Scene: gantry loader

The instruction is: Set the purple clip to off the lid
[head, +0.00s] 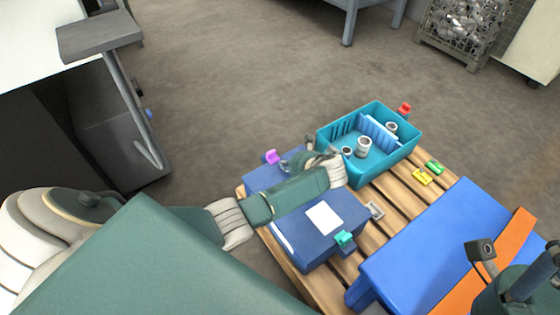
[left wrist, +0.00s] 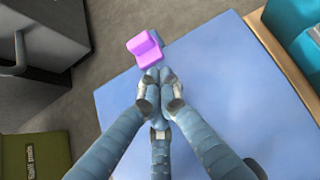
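The purple clip (head: 272,156) sits at the far left edge of the blue lid (head: 348,200) of a box on a wooden pallet. In the left wrist view the purple clip (left wrist: 147,47) is at the lid's (left wrist: 215,95) edge, just beyond my fingertips. My left gripper (head: 285,165) is over the lid; its fingers (left wrist: 159,82) are drawn together at the clip's near side. Whether they touch or grip part of it is hidden. A teal clip (head: 343,238) is on the lid's near edge. My right gripper (head: 538,268) shows only partly at the lower right.
A teal bin (head: 405,152) with ring-shaped parts and a red clip (head: 404,109) stands behind. Yellow (head: 422,177) and green (head: 435,167) clips lie on the pallet slats (head: 395,200). A larger blue box (head: 425,240) with an orange strap (head: 490,265) is at right.

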